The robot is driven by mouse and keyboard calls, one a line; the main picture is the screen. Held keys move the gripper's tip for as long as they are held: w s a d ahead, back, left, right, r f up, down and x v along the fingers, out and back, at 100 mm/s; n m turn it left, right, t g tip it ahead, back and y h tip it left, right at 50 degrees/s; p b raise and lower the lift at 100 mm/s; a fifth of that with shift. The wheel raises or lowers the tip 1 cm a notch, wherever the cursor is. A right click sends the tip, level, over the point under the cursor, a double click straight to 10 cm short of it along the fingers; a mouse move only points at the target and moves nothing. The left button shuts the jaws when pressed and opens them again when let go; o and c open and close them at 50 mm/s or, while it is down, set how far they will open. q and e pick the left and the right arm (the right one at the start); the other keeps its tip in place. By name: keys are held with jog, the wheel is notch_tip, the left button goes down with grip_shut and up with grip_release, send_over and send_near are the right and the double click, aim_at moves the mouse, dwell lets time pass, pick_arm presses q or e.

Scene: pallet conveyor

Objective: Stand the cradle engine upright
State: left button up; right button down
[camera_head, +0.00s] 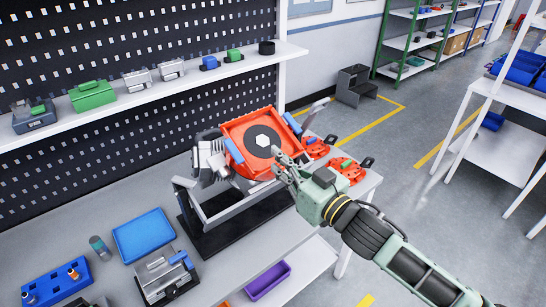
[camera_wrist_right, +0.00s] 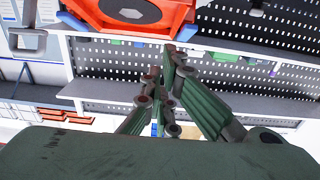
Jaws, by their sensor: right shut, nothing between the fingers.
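The cradle engine has an orange-red square face plate (camera_head: 237,131) with a black disc and pale hexagonal hub, blue side tabs and a grey finned body (camera_head: 212,157). It sits tilted, its plate facing obliquely up and outward, in a grey-framed cradle on a black base (camera_head: 226,233). My right gripper (camera_head: 279,158) is shut and empty in front of the plate's lower right edge; whether it touches cannot be told. In the right wrist view the fingers (camera_wrist_right: 168,65) are together just below the plate (camera_wrist_right: 88,28). My left gripper is not in view.
Orange discs (camera_head: 347,168) lie at the bench's right end. A blue tray (camera_head: 144,236), a grey-and-blue fixture (camera_head: 162,280) and a blue block with pegs (camera_head: 58,284) stand at front left. A purple bin (camera_head: 267,281) sits below. A parts shelf (camera_head: 148,94) runs behind.

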pick_arm(q)
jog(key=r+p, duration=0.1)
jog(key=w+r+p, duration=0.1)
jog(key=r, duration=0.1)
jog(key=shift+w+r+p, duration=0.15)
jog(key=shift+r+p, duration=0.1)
jog(key=shift+p, duration=0.15)
pick_arm(e)
jog(key=w+a+f, duration=0.3)
jog(key=w, duration=0.1)
jog(key=shift+f, duration=0.35)
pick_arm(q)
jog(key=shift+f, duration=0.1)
